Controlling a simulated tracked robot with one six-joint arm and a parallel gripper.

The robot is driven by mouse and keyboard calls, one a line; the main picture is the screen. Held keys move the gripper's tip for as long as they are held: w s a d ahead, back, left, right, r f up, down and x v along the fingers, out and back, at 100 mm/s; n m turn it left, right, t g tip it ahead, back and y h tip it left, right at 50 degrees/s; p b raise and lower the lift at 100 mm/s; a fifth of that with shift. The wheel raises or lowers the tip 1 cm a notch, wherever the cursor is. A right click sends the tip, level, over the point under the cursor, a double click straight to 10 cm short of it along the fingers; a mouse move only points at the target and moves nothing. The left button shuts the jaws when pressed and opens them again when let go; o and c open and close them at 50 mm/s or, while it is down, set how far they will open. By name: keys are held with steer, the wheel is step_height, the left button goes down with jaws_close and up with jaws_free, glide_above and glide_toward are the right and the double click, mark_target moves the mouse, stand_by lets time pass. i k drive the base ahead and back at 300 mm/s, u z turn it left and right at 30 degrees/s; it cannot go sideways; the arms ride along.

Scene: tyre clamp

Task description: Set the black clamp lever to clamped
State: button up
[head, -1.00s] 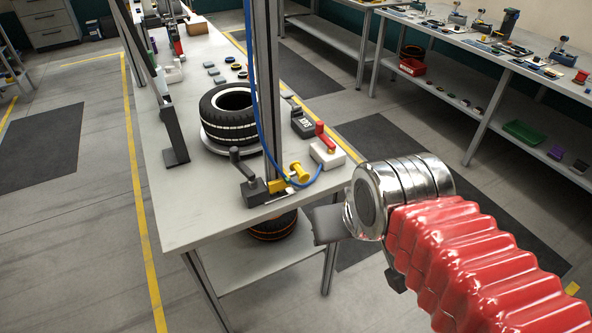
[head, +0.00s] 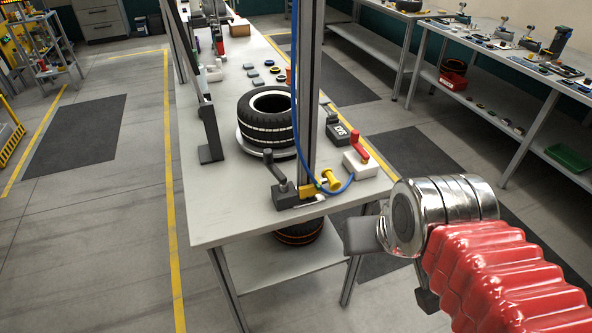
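The black clamp lever (head: 274,168) stands on a dark block at the near end of the table, left of the upright post. Its arm leans up and to the left, with a knob on top. A black tyre (head: 267,117) lies on a round grey plate behind it. My gripper (head: 362,236) is right of the table's near corner, apart from the lever. Only a grey flat part of it shows beyond the shiny wrist, so its fingers cannot be made out.
A grey post (head: 308,90) with a blue hose stands right beside the lever. A yellow fitting (head: 330,181) and a white box with a red lever (head: 360,160) are to its right. A black upright bracket (head: 208,130) stands left. The floor left of the table is clear.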

mark_target(268, 163)
steer(key=k, duration=1.35)
steer(key=u, duration=0.2)
steer(key=i, duration=0.4)
steer(key=u, duration=0.75)
steer(key=i, duration=1.6)
steer(key=z, duration=0.35)
